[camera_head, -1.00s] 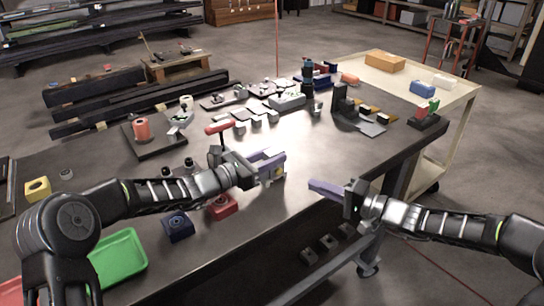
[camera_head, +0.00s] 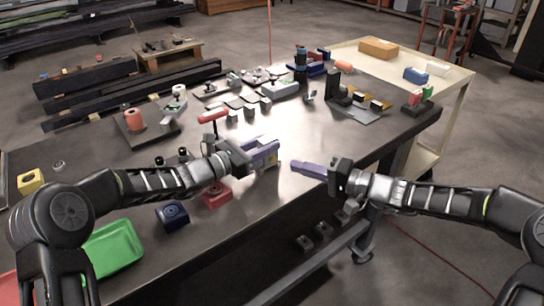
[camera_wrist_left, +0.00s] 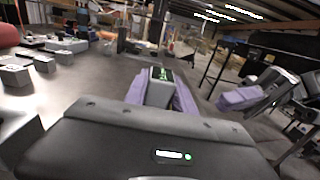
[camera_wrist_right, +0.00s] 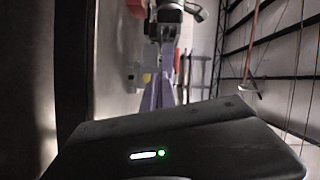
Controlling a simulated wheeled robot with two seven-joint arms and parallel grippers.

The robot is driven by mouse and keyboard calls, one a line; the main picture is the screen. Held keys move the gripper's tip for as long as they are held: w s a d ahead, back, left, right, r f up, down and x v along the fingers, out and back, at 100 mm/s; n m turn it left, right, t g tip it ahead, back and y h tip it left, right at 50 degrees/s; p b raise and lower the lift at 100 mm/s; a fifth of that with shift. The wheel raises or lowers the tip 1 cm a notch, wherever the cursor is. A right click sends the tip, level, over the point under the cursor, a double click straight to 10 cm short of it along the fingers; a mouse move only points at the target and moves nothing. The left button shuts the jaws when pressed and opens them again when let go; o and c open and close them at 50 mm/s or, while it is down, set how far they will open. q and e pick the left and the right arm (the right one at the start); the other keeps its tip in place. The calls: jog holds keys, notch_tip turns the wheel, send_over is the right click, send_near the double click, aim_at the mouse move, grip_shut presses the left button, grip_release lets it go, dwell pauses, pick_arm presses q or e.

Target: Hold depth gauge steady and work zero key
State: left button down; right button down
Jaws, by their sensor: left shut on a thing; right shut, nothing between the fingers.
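The depth gauge (camera_wrist_left: 158,88) is a small grey block with a dark, green-lit display on top, seen in the left wrist view. My left gripper (camera_head: 268,153) is shut on it, with purple fingers on both sides, above the front edge of the workbench. In the head view only a little of the gauge (camera_head: 271,158) shows between the fingers. My right gripper (camera_head: 300,166) is shut and empty, its purple fingertips just right of the gauge and apart from it. The right wrist view shows its closed fingers (camera_wrist_right: 158,92) pointing towards the left gripper. I cannot make out the zero key.
A red block (camera_head: 217,195) and a dark blue block (camera_head: 172,214) lie on the dark workbench (camera_head: 335,137) below my left arm. A red-handled tool (camera_head: 212,116) stands behind the left gripper. A green tray (camera_head: 113,250) is front left. Open space lies between the grippers.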

aim_at(273, 159)
jog(key=a+n, duration=0.1)
jog(key=s+a+r+n+g, duration=0.1)
jog(key=a+n, duration=0.1)
jog(key=shift+s+r+g, duration=0.25)
jog(key=shift+s+g, duration=0.05)
jog(key=shift+s, duration=0.05)
jog(key=n+h, duration=0.1)
jog(key=n, duration=0.1)
jog(key=s+n+g+h, duration=0.1)
jog(key=n, duration=0.1)
jog(key=s+a+n+g, duration=0.1)
jog(key=n, duration=0.1)
jog(key=shift+s+f+n+h, duration=0.15)
jog(key=shift+f+n+h, duration=0.15)
jog(key=shift+f+h, duration=0.1)
jog(key=d+f+n+h, duration=0.3)
jog(key=d+n+h, duration=0.1)
jog(key=n, duration=0.4)
jog(key=shift+w+d+t, duration=0.3)
jog(key=shift+w+d, duration=0.15)
jog(key=shift+d, duration=0.2)
jog(key=shift+w+a+f, duration=0.1)
jog(key=shift+w+a, duration=0.85)
jog(key=shift+w, duration=0.3)
jog(key=shift+w+a, duration=0.8)
jog(key=shift+w, duration=0.35)
jog(key=shift+w+a, duration=0.85)
jog(key=shift+w, duration=0.3)
jog(key=shift+w+a, duration=0.1)
jog(key=shift+w, duration=0.05)
